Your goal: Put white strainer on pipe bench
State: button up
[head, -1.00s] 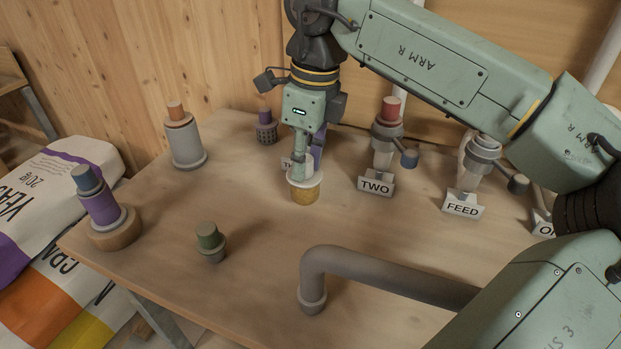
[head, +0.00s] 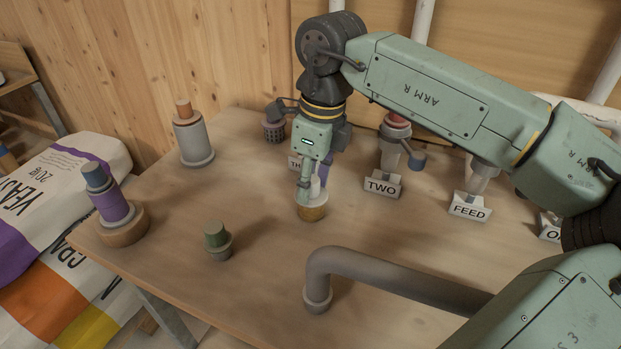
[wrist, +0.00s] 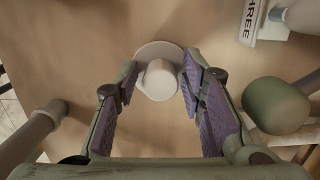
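The white strainer (head: 312,203) has a white rim and handle over a tan lower part. It is upright at the middle of the wooden pipe bench (head: 260,260) and seems to rest on it. In the wrist view its round white handle and rim (wrist: 160,80) lie between my fingertips. My gripper (head: 313,185) points down around the handle; narrow gaps show on both sides of it in the wrist view (wrist: 161,82), so it looks slightly open. The strainer's underside is hidden.
A green-topped piece (head: 217,240) stands left of the strainer, and a bent grey pipe (head: 345,262) lies in front. Signs TWO (head: 380,187) and FEED (head: 468,208) stand with pipe stubs behind. A purple stack (head: 108,205) and a grey cylinder (head: 192,140) stand farther left.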

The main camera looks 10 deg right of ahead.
jog(key=shift+o, duration=0.4)
jog(key=shift+d+r, duration=0.1)
jog(key=shift+r, duration=0.45)
notch_tip(320, 180, up, 11)
jog(key=d, duration=0.1)
jog(key=shift+s+b, duration=0.4)
jog(key=shift+b, duration=0.05)
dwell(0.5)
